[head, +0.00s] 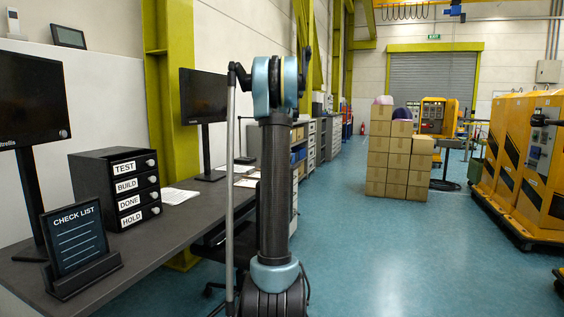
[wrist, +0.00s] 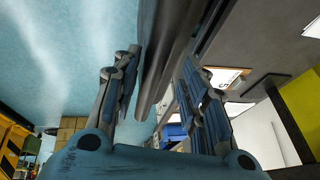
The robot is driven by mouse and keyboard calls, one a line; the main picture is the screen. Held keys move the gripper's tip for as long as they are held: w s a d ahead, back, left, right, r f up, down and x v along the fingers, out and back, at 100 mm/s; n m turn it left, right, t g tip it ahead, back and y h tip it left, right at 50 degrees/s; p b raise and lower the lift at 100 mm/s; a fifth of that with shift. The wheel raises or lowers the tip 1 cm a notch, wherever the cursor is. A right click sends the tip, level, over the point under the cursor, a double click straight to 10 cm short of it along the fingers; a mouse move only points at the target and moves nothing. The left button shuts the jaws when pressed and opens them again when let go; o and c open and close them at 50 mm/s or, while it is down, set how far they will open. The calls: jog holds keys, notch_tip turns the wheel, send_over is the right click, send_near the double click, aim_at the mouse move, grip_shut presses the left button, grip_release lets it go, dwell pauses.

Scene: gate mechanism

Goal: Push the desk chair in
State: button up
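The desk chair (head: 212,252) is dark and mostly hidden behind my arm in the head view. A part of it shows low beside the desk, with a foot of its base near the floor. My gripper (wrist: 162,62) is open in the wrist view, its two fingers spread apart. A long dark rounded part, perhaps the chair's back, runs between and beyond the fingers. I cannot tell whether the fingers touch it. In the head view my gripper is not clearly visible behind my arm.
The grey desk (head: 150,240) runs along the left, carrying a label drawer box (head: 118,188), a check list stand (head: 77,243) and monitors. Stacked cartons (head: 395,160) stand further back. Yellow machines (head: 525,165) stand at the right. The blue floor (head: 390,250) between is clear.

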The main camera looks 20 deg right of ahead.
jog(key=v, duration=1.2)
jog(key=shift+f, duration=0.1)
dwell(0.5)
jog(key=s+a+f+n, duration=0.1)
jog(key=s+a+f, duration=0.2)
jog(key=s+a, duration=0.35)
jog(key=s+a+f+n+g, duration=0.1)
jog(key=s+a+f+n, duration=0.1)
jog(key=s+a+f, duration=0.45)
jog(key=s+a+f+n, duration=0.1)
jog(key=s+a, duration=0.4)
jog(key=s, duration=0.4)
jog(key=s+a+f+n, duration=0.2)
jog(key=s+a+f, duration=0.2)
jog(key=s+f, duration=0.7)
jog(key=s+a+f+n+g+y, duration=0.1)
jog(key=s+a+f+n, duration=0.2)
jog(key=s+f, duration=0.9)
jog(key=s+a, duration=0.1)
jog(key=s, duration=0.1)
jog(key=shift+s+a+f+g, duration=0.2)
jog(key=shift+s+f+g, duration=0.05)
jog(key=shift+s+g, duration=0.1)
